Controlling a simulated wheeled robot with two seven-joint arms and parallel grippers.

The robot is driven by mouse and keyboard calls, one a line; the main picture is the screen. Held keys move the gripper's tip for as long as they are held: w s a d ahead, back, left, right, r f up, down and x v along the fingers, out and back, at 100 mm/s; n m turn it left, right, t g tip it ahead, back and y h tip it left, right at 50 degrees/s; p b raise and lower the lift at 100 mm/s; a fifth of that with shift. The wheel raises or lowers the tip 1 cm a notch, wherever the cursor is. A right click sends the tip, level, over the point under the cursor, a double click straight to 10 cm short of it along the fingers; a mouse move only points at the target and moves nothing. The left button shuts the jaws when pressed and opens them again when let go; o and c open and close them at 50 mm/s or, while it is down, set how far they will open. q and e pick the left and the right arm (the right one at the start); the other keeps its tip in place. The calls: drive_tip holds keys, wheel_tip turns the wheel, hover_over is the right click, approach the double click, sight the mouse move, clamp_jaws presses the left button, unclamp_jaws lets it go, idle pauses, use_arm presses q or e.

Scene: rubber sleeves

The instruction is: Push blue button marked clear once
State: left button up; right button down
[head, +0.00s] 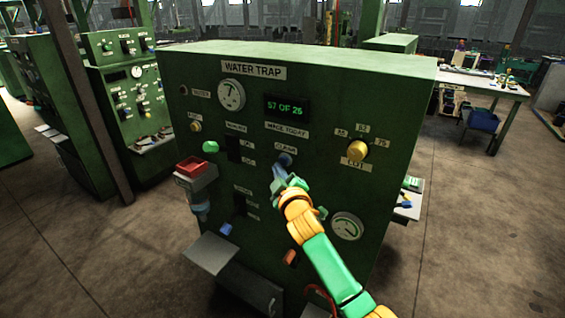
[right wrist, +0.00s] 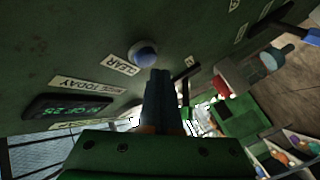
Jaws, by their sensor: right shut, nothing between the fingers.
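The blue button (head: 285,159) sits on the front of the green machine, under a label that reads CLEAR. It also shows in the right wrist view as a round blue knob in a pale ring (right wrist: 144,54), beside the CLEAR label (right wrist: 122,64). My right gripper (head: 279,172) is shut and empty, just below the button in the head view. In the right wrist view its closed fingers (right wrist: 160,82) point toward the panel, with tips close to the button's edge. I cannot tell whether they touch it. My left gripper is not in view.
A grey shelf (head: 210,254) juts out low at the left. A worktable (head: 480,83) stands behind right.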

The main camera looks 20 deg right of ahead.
drive_tip(key=shift+w+d, duration=0.2)
drive_tip(key=shift+d, duration=0.1)
drive_tip(key=shift+w+d, duration=0.25)
idle(0.8)
drive_tip(key=shift+s+a+p, duration=0.3)
drive_tip(key=shift+s+a, duration=0.2)
drive_tip(key=shift+a, duration=0.1)
drive_tip(key=s+a, duration=0.1)
drive_tip(key=a, duration=0.1)
drive_tip(key=s+a+p, duration=0.1)
drive_tip(key=s+a, duration=0.1)
idle(0.4)
idle(0.6)
